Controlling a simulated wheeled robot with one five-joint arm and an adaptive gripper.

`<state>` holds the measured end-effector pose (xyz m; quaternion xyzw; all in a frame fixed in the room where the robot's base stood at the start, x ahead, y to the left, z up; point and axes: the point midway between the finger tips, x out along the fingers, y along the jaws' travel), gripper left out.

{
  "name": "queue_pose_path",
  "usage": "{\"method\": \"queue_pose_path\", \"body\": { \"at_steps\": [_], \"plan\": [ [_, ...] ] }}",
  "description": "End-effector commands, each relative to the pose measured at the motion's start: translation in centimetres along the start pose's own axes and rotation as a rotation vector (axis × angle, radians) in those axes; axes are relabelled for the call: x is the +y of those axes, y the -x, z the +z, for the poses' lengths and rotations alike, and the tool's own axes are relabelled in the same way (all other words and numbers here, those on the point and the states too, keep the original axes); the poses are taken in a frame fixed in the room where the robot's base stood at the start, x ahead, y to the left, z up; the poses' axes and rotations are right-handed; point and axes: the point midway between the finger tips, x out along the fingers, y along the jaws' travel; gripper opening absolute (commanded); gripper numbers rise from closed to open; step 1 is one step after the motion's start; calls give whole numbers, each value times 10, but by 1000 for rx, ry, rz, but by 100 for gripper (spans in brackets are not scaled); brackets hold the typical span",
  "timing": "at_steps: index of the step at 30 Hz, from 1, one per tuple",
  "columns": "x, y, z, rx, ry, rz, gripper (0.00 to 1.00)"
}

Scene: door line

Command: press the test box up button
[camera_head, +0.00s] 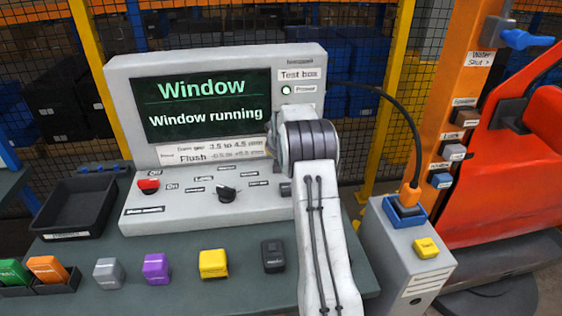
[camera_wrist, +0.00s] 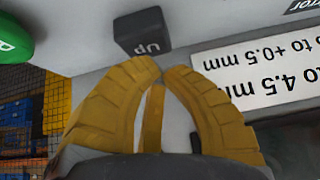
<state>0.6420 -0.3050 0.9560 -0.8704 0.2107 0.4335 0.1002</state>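The test box (camera_head: 120,85) is a pale grey console with a dark screen reading "Window" and "Window running". Its up button shows in the wrist view as a dark grey block marked "Up" (camera_wrist: 143,32); in the head view my arm hides it. My gripper (camera_wrist: 162,72) has yellow fingers with their tips together, with nothing seen between them. In the head view my gripper is hidden behind my arm.
A label strip (camera_wrist: 262,75) lies beside the button. The console has a red button (camera_head: 148,186) and a black knob (camera_head: 227,193). Several coloured blocks, including a yellow one (camera_head: 213,264), stand in front. A grey post with a cable plug (camera_head: 409,198) and an orange-red door (camera_head: 515,180) are right.

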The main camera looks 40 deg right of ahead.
Motion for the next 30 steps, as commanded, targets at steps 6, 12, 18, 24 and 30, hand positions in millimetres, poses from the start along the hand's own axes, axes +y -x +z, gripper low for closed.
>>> {"method": "queue_pose_path", "body": {
  "at_steps": [6, 12, 18, 24, 30],
  "plan": [
    [0, 2, -2, 1, 0, 0, 0],
    [0, 3, -2, 1, 0, 0, 0],
    [0, 8, -7, 3, 0, 0, 0],
    [0, 21, -16, 3, 0, 0, 0],
    [0, 35, -27, 2, 0, 0, 0]
  ]
}}
